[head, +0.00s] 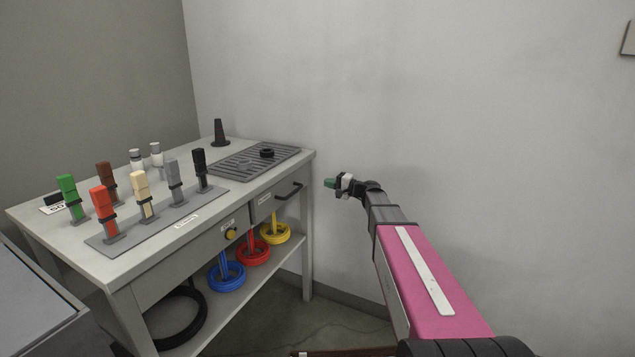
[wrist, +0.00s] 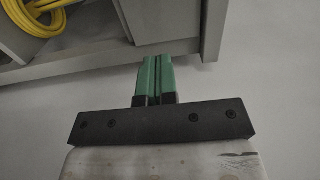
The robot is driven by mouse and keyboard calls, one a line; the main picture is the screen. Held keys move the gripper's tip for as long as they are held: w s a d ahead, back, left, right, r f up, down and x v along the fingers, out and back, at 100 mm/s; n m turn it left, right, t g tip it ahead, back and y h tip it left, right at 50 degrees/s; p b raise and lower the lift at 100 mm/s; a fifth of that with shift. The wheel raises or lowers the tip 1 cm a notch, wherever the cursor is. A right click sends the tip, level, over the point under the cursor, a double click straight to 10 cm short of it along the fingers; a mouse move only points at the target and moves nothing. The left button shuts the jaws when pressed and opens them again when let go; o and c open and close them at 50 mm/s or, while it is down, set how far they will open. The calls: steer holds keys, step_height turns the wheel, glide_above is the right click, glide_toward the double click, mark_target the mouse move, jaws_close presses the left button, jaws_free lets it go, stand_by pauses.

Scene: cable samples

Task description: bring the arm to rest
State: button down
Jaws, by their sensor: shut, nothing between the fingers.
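My gripper (head: 329,183) has green fingers and is at the end of my pink and grey arm, in the air to the right of the workbench (head: 310,155). In the wrist view my gripper (wrist: 152,62) has its two green fingers together, with nothing between them. It touches nothing that I can see in the head view. In the wrist view the bench's lower shelf edge and leg appear beyond the fingertips.

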steer(key=s+f+n+g+h, duration=0.3)
steer(key=s+f+g+h, duration=0.3)
steer(key=s+f, duration=1)
steer(key=s+d+f+n+g+h, duration=0.1)
steer(key=s+d+h, duration=0.3)
steer(key=s, duration=0.5)
steer(key=s+d+f+n+g+h, duration=0.2)
steer(key=s+d+f+h, duration=0.2)
steer(key=s, duration=0.5)
steer(key=shift+s+d+f+h, duration=0.2)
steer(key=shift+s+h, duration=0.2)
steer(key=shift+h, duration=0.4)
